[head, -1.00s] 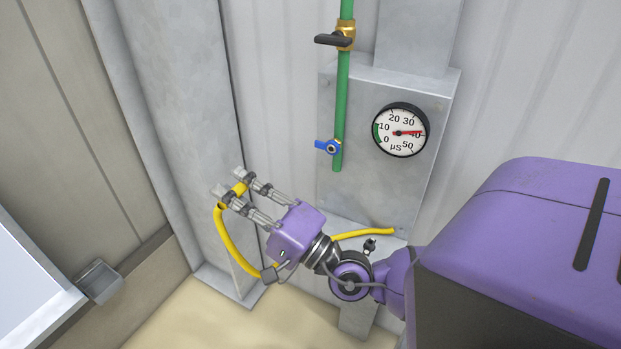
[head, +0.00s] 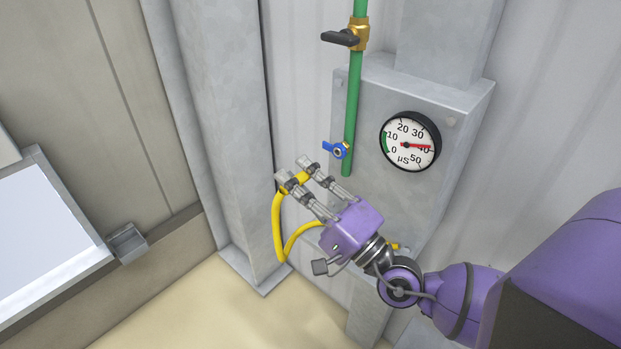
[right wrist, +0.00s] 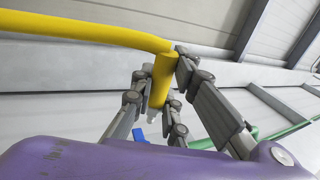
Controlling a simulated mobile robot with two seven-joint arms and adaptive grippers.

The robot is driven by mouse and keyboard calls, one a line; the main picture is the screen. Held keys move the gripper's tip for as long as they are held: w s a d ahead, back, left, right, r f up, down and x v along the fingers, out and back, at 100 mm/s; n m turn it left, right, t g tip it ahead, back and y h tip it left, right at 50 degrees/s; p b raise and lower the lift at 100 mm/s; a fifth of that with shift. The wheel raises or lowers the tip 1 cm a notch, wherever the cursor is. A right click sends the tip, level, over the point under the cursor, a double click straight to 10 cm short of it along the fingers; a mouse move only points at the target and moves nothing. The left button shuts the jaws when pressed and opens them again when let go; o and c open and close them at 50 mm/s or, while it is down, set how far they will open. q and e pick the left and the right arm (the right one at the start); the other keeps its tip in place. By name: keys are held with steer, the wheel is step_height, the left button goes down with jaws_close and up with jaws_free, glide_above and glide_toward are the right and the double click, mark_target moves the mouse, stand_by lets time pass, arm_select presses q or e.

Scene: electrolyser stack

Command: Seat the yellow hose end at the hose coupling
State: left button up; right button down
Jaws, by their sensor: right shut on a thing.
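The yellow hose (head: 277,222) hangs in a loop below my right gripper (head: 294,177) in the head view. My right gripper is shut on the yellow hose end, left of the green pipe's lower end (head: 347,168) and apart from it. In the right wrist view the hose end (right wrist: 161,78) sits between the fingers, with a pale tip at its lower end. I cannot clearly make out a separate hose coupling. My left gripper is not in view.
A round gauge (head: 410,141) is on the grey box (head: 462,110) right of the pipe. A black-handled brass valve (head: 357,35) is higher on the pipe. A grey column (head: 225,130) stands left of the gripper.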

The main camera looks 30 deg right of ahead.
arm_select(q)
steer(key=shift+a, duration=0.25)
arm_select(e)
steer(key=shift+a, duration=0.1)
steer(key=shift+r, duration=0.1)
steer(key=shift+r+g+p, duration=0.15)
steer(key=shift+g+p, duration=0.15)
steer(key=shift+p, duration=0.15)
steer(key=shift+w+d+f+b, duration=0.25)
steer(key=shift+d+b, duration=0.1)
steer(key=shift+d, duration=0.2)
steer(key=shift+w+d+f+b, duration=0.15)
steer(key=shift+d+f+b, duration=0.15)
steer(key=shift+d, duration=0.25)
steer(key=shift+w+d+r+b, duration=0.1)
steer(key=shift+d+b, duration=0.1)
steer(key=shift+d, duration=0.15)
steer(key=shift+w+d+b, duration=0.1)
steer(key=shift+d+b, duration=0.05)
steer(key=shift+d, duration=0.15)
steer(key=shift+w+d+r, duration=0.1)
steer(key=shift+w+d, duration=0.05)
steer(key=shift+d, duration=0.3)
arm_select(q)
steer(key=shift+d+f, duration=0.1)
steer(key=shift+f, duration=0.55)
arm_select(e)
steer(key=shift+w+d+r, duration=0.1)
steer(key=shift+d, duration=0.1)
